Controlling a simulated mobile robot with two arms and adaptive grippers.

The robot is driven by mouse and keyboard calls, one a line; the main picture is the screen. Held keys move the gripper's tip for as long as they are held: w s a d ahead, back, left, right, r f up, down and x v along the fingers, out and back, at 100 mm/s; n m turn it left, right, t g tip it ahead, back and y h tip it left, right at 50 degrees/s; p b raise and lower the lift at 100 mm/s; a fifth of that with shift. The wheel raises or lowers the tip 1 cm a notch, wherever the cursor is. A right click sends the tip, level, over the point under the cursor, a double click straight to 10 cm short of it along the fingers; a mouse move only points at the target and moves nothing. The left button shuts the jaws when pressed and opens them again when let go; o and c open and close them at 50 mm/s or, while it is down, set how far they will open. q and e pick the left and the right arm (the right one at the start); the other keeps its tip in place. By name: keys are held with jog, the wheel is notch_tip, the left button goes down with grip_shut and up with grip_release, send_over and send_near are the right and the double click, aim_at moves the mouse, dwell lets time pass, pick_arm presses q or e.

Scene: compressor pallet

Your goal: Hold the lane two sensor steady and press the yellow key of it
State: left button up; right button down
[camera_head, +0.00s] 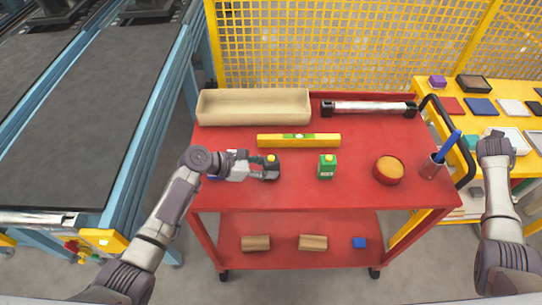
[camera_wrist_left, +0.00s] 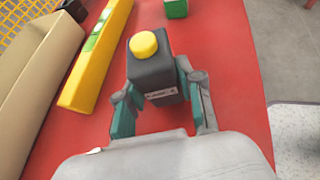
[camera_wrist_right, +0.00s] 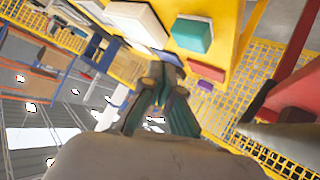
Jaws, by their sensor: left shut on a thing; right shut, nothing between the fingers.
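A dark grey box-shaped sensor (camera_head: 271,166) with a round yellow key (camera_head: 271,158) on top stands upright on the red cart top. In the left wrist view the sensor (camera_wrist_left: 155,76) has a pale label too small to read, and its yellow key (camera_wrist_left: 143,44) is uncovered. My left gripper (camera_head: 268,174) is shut on the sensor's sides, low down, from the left. My right gripper (camera_wrist_right: 157,97) is shut and empty, away from the sensor. In the head view it (camera_head: 492,146) is at the far right, near the yellow table.
On the red cart (camera_head: 320,197) are a beige tray (camera_head: 253,107), a yellow level (camera_head: 298,140), a green box (camera_head: 327,167), a round red bowl (camera_head: 388,171) and a pen cup (camera_head: 432,168). A silver-black bar (camera_head: 368,107) lies at the back.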

jog(key=w+a+r+m+t+y, duration=0.35)
jog(key=w+a+r, duration=0.55)
jog(key=a, duration=0.3)
jog(key=w+a+n+g+y, duration=0.1)
jog(key=w+a+n+y, duration=0.2)
jog(key=a, duration=1.3)
notch_tip(320, 180, up, 4)
jog(key=n+g+y, duration=0.7)
jog(key=n+y, duration=0.4)
send_over(273, 158)
jog(key=shift+w+f, duration=0.1)
jog(key=shift+f, duration=0.1)
jog(key=shift+f, duration=0.15)
jog(key=shift+f, duration=4.3)
jog(key=shift+f, duration=0.1)
jog(key=shift+f, duration=0.3)
